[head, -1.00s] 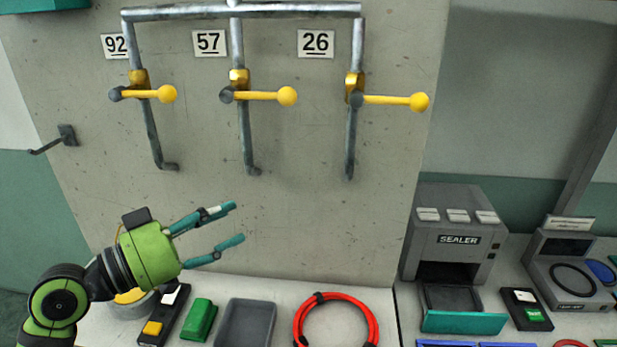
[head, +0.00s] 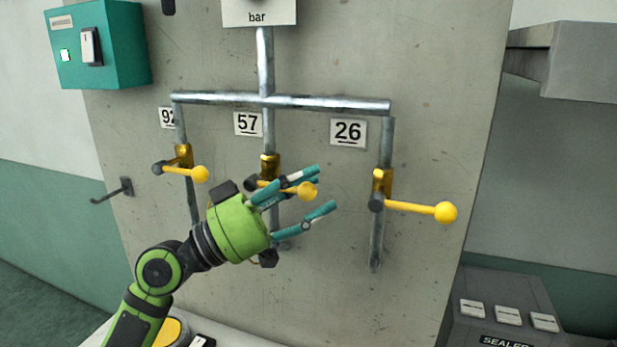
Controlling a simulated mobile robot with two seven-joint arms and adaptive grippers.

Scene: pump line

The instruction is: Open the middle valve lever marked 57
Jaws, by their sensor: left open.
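The middle valve carries the plate marked 57 (head: 248,123) and has a brass body (head: 270,164). Its yellow lever (head: 306,191) points sideways to the right, across its vertical pipe. My left gripper (head: 319,190) is open in front of this valve. Its upper finger overlaps the lever and hides part of it; the yellow knob shows just below that finger, between the two fingers. I cannot tell whether the gripper touches the lever. My right gripper is not in view.
The yellow lever by plate 92 (head: 187,172) is on the left and the lever by plate 26 (head: 421,208) on the right; both point sideways. A teal switch box (head: 125,45) and a wall hook (head: 113,192) are at left. The grey sealer (head: 505,290) stands at lower right.

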